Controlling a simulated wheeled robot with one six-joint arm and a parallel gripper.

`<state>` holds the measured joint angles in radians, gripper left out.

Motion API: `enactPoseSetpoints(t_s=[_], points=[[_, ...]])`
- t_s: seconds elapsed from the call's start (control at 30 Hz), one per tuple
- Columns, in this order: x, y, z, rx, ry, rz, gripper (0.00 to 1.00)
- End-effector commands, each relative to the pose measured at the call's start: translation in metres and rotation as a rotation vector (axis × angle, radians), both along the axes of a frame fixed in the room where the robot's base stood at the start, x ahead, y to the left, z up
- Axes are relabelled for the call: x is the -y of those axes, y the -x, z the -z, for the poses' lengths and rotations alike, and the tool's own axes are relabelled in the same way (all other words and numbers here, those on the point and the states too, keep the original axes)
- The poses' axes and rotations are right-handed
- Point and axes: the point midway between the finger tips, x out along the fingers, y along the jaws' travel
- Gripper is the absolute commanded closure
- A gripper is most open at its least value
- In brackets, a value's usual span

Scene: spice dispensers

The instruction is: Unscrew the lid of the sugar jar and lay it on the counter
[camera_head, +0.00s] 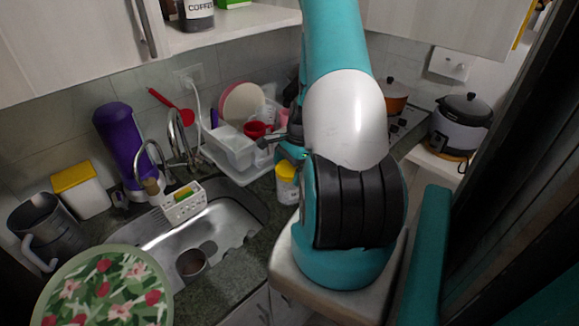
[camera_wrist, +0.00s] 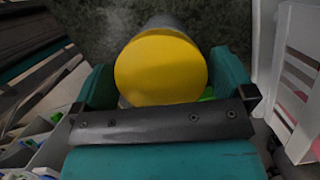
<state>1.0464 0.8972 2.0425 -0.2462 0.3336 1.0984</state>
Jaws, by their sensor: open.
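A jar with a round yellow lid and a pale body (camera_head: 286,190) stands on the counter right of the sink; its label is too small to read. In the wrist view, the yellow lid (camera_wrist: 160,68) lies between the two teal fingers of my gripper (camera_wrist: 165,76). My gripper is open, with one finger on each side of the lid; I cannot tell whether either touches it. The lid sits on the jar. In the head view, my gripper (camera_head: 288,152) is just above the jar, partly hidden by my arm.
A white dish rack (camera_head: 235,160) with dishes stands close behind and left of the jar. The sink (camera_head: 215,225) with a white caddy (camera_head: 184,205) is to the left. A white canister with a yellow lid (camera_head: 82,190) stands farther left. Some dark counter (camera_head: 243,262) is bare.

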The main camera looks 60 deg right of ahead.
Motion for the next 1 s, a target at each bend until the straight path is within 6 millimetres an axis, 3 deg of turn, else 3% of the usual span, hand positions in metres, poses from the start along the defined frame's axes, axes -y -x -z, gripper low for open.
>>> enactPoseSetpoints(t_s=[0.1, 0.27, 0.7, 1.0], points=[[-0.0006, 0.0001, -0.0005, -0.001, 0.0, 0.144, 0.0], [0.0, -0.0001, -0.0003, -0.001, 0.001, 0.241, 0.0], [-0.0002, -0.0012, -0.0005, 0.0, 0.0, 0.945, 0.0], [0.0005, -0.001, 0.0001, -0.001, 0.0, 0.994, 0.02]])
